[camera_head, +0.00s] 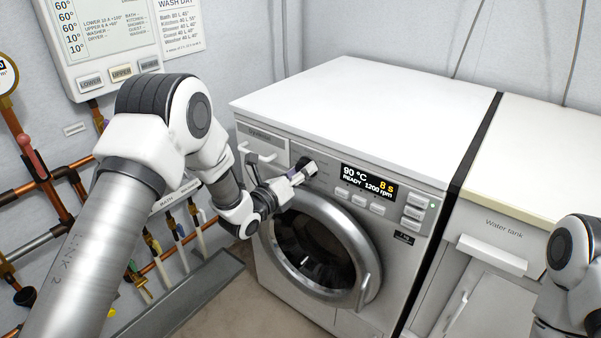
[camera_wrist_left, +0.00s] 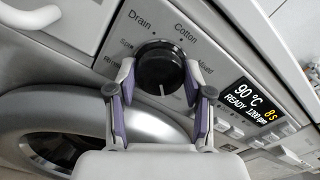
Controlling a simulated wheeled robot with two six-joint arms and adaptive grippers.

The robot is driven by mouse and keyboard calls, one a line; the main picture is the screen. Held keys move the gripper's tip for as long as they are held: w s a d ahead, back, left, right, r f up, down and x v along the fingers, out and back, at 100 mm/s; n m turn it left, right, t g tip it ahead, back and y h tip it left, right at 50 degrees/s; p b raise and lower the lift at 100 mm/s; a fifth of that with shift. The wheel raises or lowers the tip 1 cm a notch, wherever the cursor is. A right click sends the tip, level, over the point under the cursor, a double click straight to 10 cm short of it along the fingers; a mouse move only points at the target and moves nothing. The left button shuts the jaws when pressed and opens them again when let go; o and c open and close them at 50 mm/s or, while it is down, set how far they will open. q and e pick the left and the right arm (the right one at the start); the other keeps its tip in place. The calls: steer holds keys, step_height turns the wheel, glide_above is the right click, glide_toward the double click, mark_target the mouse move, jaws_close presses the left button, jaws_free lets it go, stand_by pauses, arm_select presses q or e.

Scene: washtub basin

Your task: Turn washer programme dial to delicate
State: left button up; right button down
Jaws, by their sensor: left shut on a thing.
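The black round programme dial (camera_head: 310,168) is on the washer's (camera_head: 350,85) front panel, left of the display. My left gripper (camera_head: 300,175) reaches it from the left. In the left wrist view the gripper's two fingers are shut on opposite sides of the dial (camera_wrist_left: 160,66). A white mark on the dial points down in that view, toward my gripper. The labels Drain, Cotton, Mixed and partly Spin and Rin... show around it. The delicate label is not visible. The display (camera_head: 368,182) reads 90 °C, READY, 1200 rpm and 8 s.
The round washer door (camera_head: 317,257) is shut below the dial. A drawer (camera_head: 262,147) with a handle is at its upper left. A water tank cabinet (camera_head: 500,228) stands to the right. Copper pipes (camera_head: 60,172) run along the left wall. My right arm shows at lower right.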

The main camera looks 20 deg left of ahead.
arm_select(q)
steer(key=shift+f, duration=0.15)
steer(key=o, duration=1.2)
steer(key=shift+c, duration=0.2)
steer(key=shift+s, duration=0.1)
steer(key=v, duration=1.1)
steer(key=shift+s, duration=0.4)
steer(key=shift+a, duration=0.1)
